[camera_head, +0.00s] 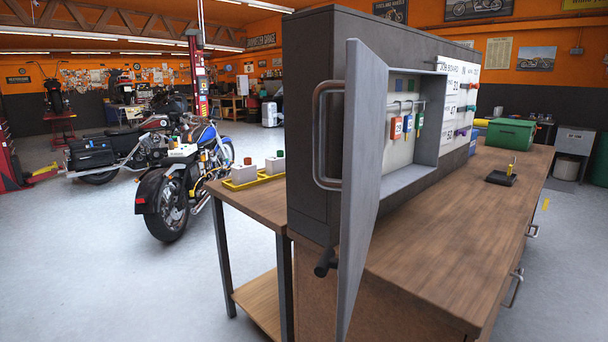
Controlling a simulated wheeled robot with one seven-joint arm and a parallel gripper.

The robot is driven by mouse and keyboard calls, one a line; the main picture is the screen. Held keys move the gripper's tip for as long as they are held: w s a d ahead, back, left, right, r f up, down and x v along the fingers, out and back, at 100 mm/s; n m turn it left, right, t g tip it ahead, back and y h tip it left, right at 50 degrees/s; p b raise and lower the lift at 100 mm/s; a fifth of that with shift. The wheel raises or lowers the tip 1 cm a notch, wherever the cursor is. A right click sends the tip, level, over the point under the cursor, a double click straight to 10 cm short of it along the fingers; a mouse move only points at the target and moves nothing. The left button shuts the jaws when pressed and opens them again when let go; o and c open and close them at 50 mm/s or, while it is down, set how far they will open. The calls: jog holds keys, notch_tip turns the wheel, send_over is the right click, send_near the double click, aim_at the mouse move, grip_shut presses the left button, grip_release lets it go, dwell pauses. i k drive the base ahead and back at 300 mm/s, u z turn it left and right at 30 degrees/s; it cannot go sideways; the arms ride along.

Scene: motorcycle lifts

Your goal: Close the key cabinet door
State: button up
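The key cabinet (412,184) is a light grey box set in a tall dark panel on the workbench. Its grey door (366,170) stands wide open, swung out toward me and seen nearly edge-on. A metal bar handle (320,135) is on the door's left face. Inside hang keys with coloured tags, among them an orange tag (397,127) and a blue tag (408,125). The door hides the left part of the interior. My gripper is not in view.
The wooden bench top (450,235) is mostly clear to the right of the door. A green box (511,133) and a small black tray (501,178) sit on it. A dark rod end (326,262) sticks out below the panel. Floor is open at left, before the motorcycles.

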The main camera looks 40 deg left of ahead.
aim_at(364, 86)
jog(key=u, duration=1.4)
jog(key=i, duration=1)
jog(key=u, duration=0.1)
jog(key=k, duration=1.6)
jog(key=u, duration=0.2)
